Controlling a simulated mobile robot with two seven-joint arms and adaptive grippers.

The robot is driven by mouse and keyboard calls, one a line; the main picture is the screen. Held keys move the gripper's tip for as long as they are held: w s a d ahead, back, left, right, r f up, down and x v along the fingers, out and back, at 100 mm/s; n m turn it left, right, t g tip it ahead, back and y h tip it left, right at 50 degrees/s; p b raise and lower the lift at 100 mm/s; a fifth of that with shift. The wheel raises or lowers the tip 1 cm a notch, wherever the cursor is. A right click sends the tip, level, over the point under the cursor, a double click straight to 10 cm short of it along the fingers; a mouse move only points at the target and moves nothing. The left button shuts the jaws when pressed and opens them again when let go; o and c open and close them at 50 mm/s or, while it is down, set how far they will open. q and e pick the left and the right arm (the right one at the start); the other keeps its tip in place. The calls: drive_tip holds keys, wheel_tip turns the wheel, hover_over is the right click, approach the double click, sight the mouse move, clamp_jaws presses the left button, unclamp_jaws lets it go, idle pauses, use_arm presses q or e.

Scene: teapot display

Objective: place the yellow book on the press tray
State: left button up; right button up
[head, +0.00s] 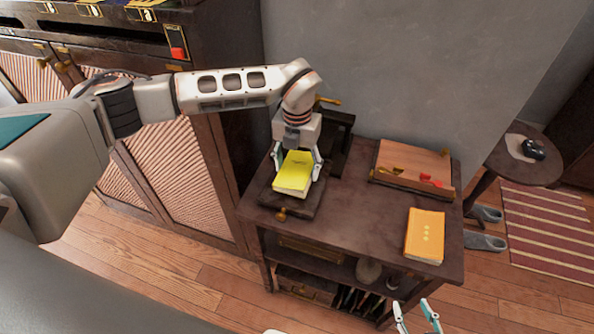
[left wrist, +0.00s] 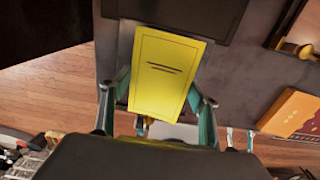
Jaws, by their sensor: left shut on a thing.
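The yellow book (head: 293,174) is between the fingers of my left gripper (head: 298,165), which is shut on its two sides. The book is over the dark wooden press tray (head: 311,204) at the left end of the cabinet top. I cannot tell whether the book touches the tray. In the left wrist view the book (left wrist: 166,72) lies cover up, slightly turned, with a finger at each side. My right gripper (head: 417,318) shows at the bottom edge of the head view, fingers apart and empty.
An orange book (head: 425,235) lies at the cabinet top's right front. A wooden tray with small red and brass things (head: 412,168) is behind it. The dark upright press frame (head: 340,143) stands behind the press tray. The cabinet top's middle (head: 355,210) is clear.

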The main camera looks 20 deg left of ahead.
sight(298, 170)
use_arm(q)
drive_tip(key=shift+f, duration=0.9)
drive_tip(key=shift+f, duration=0.2)
drive_tip(key=o, duration=1.2)
wheel_tip(298, 170, up, 12)
drive_tip(key=shift+r, duration=0.2)
drive_tip(key=shift+d, duration=0.1)
